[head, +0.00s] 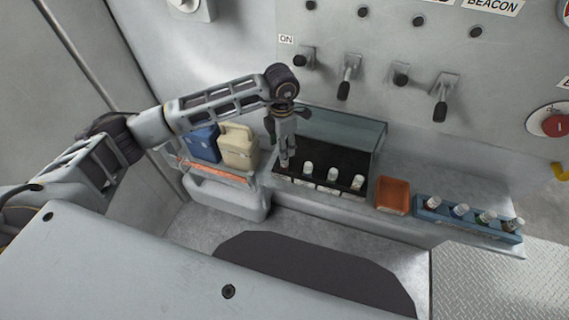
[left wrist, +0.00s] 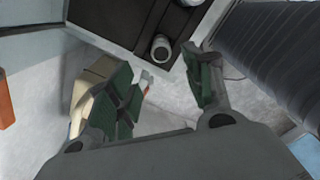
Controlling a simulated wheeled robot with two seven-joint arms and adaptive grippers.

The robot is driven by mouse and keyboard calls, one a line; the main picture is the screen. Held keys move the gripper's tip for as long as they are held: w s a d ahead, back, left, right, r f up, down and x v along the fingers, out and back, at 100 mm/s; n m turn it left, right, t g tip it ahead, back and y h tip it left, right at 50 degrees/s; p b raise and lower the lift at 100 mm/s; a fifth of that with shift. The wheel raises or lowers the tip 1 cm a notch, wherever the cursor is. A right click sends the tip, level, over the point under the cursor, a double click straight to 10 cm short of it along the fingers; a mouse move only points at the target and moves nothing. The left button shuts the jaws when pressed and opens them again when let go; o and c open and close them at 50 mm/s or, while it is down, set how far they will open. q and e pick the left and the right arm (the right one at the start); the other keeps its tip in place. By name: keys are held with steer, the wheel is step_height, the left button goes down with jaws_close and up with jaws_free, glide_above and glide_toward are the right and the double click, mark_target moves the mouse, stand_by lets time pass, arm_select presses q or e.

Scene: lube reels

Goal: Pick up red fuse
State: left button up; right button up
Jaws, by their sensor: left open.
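My left gripper (head: 287,160) points down at the left end of the black tray (head: 318,153) in the head view. Its two fingers (left wrist: 160,90) are spread in the left wrist view, with nothing clearly held between them. White-capped fuses stand in a row along the tray's front; one (head: 308,168) is just right of the gripper. A round fuse top (left wrist: 161,47) shows in the tray in the left wrist view. A small white piece with a red mark (left wrist: 147,86) shows beside the left finger; I cannot tell whether it is the red fuse. My right gripper is out of view.
A blue rack (head: 430,210) with several capped fuses stands at the right, beside an orange bin (head: 392,195). A cream jug (head: 238,147) and a blue jug (head: 203,143) stand left of the gripper. A clear panel (head: 345,130) rises behind the tray. Switch levers (head: 345,90) project above.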

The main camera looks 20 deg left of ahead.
mark_target(284, 164)
arm_select(q)
step_height(284, 164, down, 2)
steer(key=shift+f, duration=0.35)
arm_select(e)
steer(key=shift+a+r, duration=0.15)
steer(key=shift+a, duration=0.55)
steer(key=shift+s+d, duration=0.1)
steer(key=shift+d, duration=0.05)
arm_select(q)
steer(key=shift+d+f, duration=0.1)
steer(key=shift+f, duration=0.1)
steer(key=shift+d+f+p, duration=0.1)
steer(key=shift+f+p, duration=0.35)
steer(key=shift+f, duration=0.15)
step_height(284, 164, down, 3)
steer(key=shift+d+f+p, duration=0.15)
steer(key=shift+p, duration=0.2)
steer(key=shift+f, duration=0.15)
steer(key=shift+w, duration=0.1)
steer(key=c, duration=1.1)
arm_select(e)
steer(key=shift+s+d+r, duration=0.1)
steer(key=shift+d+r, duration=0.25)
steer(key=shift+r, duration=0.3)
